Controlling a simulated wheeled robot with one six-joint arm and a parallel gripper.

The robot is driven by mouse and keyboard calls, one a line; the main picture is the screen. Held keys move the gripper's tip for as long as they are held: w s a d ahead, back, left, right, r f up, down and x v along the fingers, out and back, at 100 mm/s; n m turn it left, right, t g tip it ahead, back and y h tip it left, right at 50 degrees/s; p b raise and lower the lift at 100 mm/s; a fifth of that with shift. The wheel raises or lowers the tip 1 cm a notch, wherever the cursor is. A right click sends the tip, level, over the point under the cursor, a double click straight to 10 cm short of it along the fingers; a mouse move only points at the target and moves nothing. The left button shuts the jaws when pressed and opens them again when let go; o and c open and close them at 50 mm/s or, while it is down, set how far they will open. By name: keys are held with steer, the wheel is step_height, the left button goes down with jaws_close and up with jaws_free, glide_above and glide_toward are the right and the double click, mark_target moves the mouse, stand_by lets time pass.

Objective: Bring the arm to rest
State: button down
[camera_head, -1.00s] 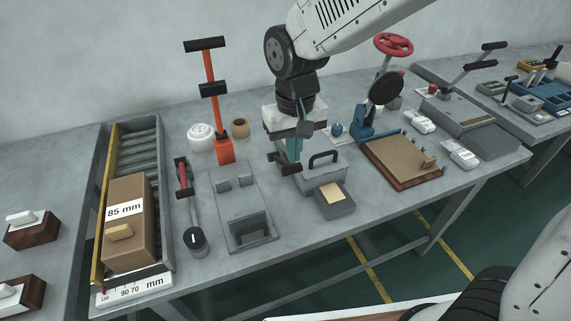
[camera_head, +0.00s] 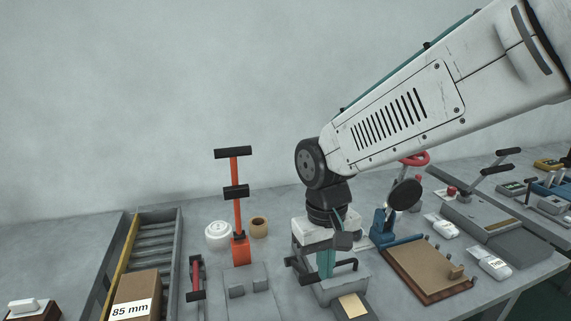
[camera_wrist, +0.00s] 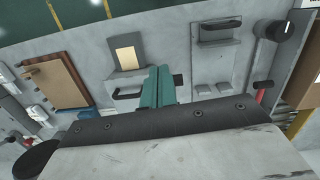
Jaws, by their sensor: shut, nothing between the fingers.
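My gripper (camera_head: 326,266) hangs from the white arm, pointing down over the workbench, just beside a grey block with a dark handle (camera_head: 340,282). Its teal fingers are together with nothing between them; they also show in the wrist view (camera_wrist: 157,87). The fingertips are above the bench; whether they touch the grey block cannot be told. The arm reaches in from the upper right and is bent at the wrist joint.
An orange stand (camera_head: 240,250) is left of my gripper. A cork-coloured board (camera_head: 428,268) and a blue tool (camera_head: 382,228) are to the right. A box marked 85 mm (camera_head: 138,290) lies in a roller tray (camera_head: 121,275). A grey fixture (camera_wrist: 216,55) shows in the wrist view.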

steer(key=s+d+r+m+t, duration=0.1)
steer(key=s+d+r+m, duration=0.1)
steer(key=s+d+r, duration=0.2)
steer(key=s+d+r+m+t, duration=0.1)
steer(key=s+d+r, duration=0.3)
steer(key=s+d, duration=0.7)
steer(key=d+m, duration=0.1)
steer(key=d, duration=0.2)
steer(key=shift+s+d+r, duration=0.15)
steer(key=shift+s+d, duration=0.15)
stand_by(0.4)
